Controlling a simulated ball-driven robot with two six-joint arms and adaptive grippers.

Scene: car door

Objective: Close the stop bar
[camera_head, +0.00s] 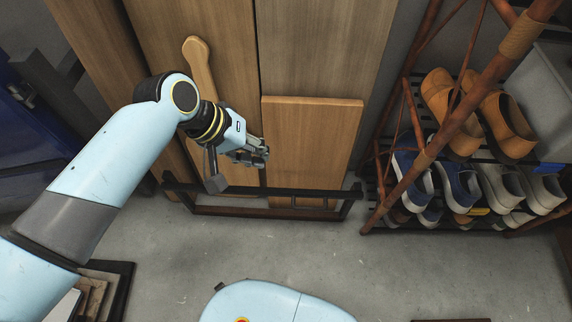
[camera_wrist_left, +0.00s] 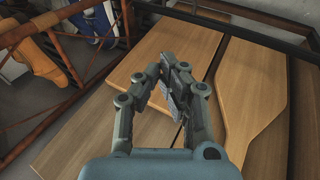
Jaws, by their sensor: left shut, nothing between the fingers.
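A dark metal bar (camera_head: 300,192) runs low across the front of the leaning wooden boards in the head view, above a brownish lower rail (camera_head: 262,212). It looks like the stop bar; whether it stands open or closed I cannot tell. Dark rails (camera_wrist_left: 205,18) also cross the top of the left wrist view. My left gripper (camera_head: 262,155) is shut and empty, above the bar, by the left edge of the shorter board (camera_head: 312,140). In the left wrist view the shut fingers (camera_wrist_left: 181,82) appear over the boards. My right gripper is not in view.
Tall wooden boards (camera_head: 330,50) and a paddle-shaped board (camera_head: 201,65) lean behind. A reddish-brown rack holding several shoes (camera_head: 437,110) stands to the right. Grey floor (camera_head: 400,260) is open in front. A dark-framed item (camera_head: 110,285) lies at lower left.

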